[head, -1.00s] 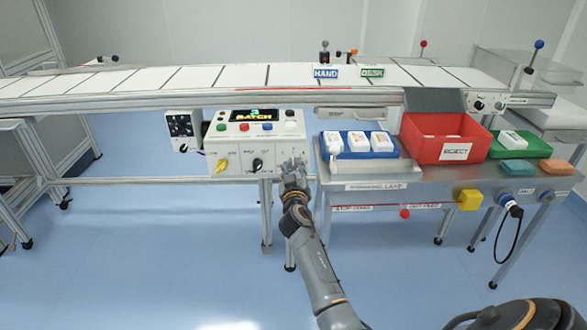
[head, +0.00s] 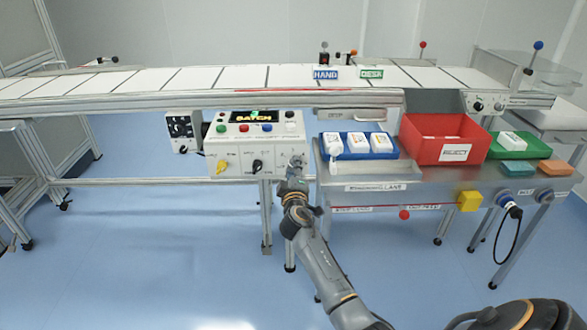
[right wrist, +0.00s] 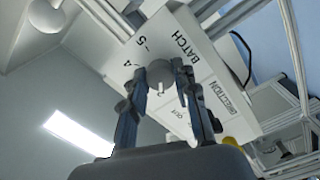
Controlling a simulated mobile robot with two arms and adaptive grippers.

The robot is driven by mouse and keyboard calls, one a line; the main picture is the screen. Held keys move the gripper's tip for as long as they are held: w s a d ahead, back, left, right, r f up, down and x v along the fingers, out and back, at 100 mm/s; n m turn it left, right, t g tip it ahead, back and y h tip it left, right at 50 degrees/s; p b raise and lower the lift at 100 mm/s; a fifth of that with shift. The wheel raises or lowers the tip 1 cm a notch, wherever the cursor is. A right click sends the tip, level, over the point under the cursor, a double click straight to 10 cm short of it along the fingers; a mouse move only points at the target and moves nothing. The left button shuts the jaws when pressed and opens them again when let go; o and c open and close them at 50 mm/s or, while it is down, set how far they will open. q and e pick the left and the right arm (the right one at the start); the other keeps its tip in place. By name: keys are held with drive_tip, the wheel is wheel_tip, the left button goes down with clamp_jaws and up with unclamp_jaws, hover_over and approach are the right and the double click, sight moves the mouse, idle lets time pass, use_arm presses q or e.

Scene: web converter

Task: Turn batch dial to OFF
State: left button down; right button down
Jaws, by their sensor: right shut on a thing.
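The white control box (head: 240,150) hangs under the conveyor, with a lit display (head: 251,117) reading BATCH. My right gripper (head: 296,162) is at the box's right end, covering the batch dial in the head view. In the right wrist view, the round grey batch dial (right wrist: 160,74) sits between the fingertips of my right gripper (right wrist: 161,76), which are shut on it. The word BATCH and some digits are printed around the dial. The fingers hide part of the markings, and I cannot read which setting it points to. My left gripper is not in view.
A yellow knob (head: 221,167) and a black knob (head: 257,166) are left of my gripper on the box. The steel bench (head: 350,187) is close on the right, bearing a blue tray (head: 331,152) and a red reject bin (head: 428,150). Box legs stand below.

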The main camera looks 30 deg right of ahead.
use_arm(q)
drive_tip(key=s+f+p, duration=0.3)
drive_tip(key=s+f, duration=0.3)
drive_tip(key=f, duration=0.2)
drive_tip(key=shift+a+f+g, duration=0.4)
use_arm(e)
drive_tip(key=shift+n, duration=4.9)
drive_tip(key=c, duration=1)
unclamp_jaws()
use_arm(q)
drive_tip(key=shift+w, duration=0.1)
use_arm(e)
drive_tip(key=shift+a, duration=0.1)
drive_tip(key=v, duration=1.2)
